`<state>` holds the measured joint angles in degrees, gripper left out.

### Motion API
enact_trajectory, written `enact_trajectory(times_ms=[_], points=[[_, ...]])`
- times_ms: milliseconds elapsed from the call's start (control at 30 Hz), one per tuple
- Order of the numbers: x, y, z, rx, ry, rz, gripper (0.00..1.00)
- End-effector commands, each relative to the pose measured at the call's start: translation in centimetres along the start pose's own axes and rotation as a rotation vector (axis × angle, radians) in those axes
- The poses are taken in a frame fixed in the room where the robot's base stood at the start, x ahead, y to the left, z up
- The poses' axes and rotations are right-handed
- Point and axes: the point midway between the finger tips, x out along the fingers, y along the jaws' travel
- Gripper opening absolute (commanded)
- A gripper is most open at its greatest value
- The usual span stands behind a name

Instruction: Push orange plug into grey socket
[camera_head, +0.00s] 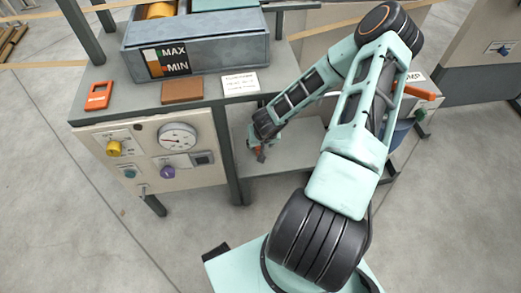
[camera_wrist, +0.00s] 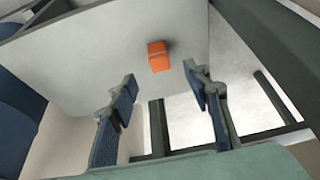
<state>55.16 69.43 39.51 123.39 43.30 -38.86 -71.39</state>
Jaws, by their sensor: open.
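The orange plug (camera_wrist: 158,56), seen as a small orange block, is on a pale flat surface in the wrist view. It lies beyond my gripper's fingertips, in the gap between them, and appears not touched. My gripper (camera_wrist: 160,78) is open and empty, with two dark blue finger pads apart. In the head view my gripper (camera_head: 262,154) reaches down over the pale lower shelf right of the control panel. A small orange-red patch shows by its fingers there; I cannot tell whether it is the plug. I cannot make out the grey socket in either view.
The control panel (camera_head: 185,163) with a gauge and knobs stands left of my gripper. Above it are an orange device (camera_head: 97,96), a brown block (camera_head: 182,91) and a grey bin (camera_head: 215,50). A dark table leg (camera_head: 221,140) stands close by. An orange handle (camera_head: 418,91) is at right.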

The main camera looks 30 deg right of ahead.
Motion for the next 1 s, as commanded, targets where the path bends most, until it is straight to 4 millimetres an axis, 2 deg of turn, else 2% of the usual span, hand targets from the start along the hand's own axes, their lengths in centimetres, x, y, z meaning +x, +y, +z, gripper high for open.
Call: enact_trajectory(times_ms=[167,400,600,1000], points=[[0.4,0.1,0.0,0.003,0.0,0.0,0.45],[3.7,0.1,0.1,0.007,-0.001,-0.001,0.45],[5.5,0.1,0.0,0.005,-0.001,0.0,0.45],[5.8,0.2,-0.1,0.003,0.0,0.0,0.45]])
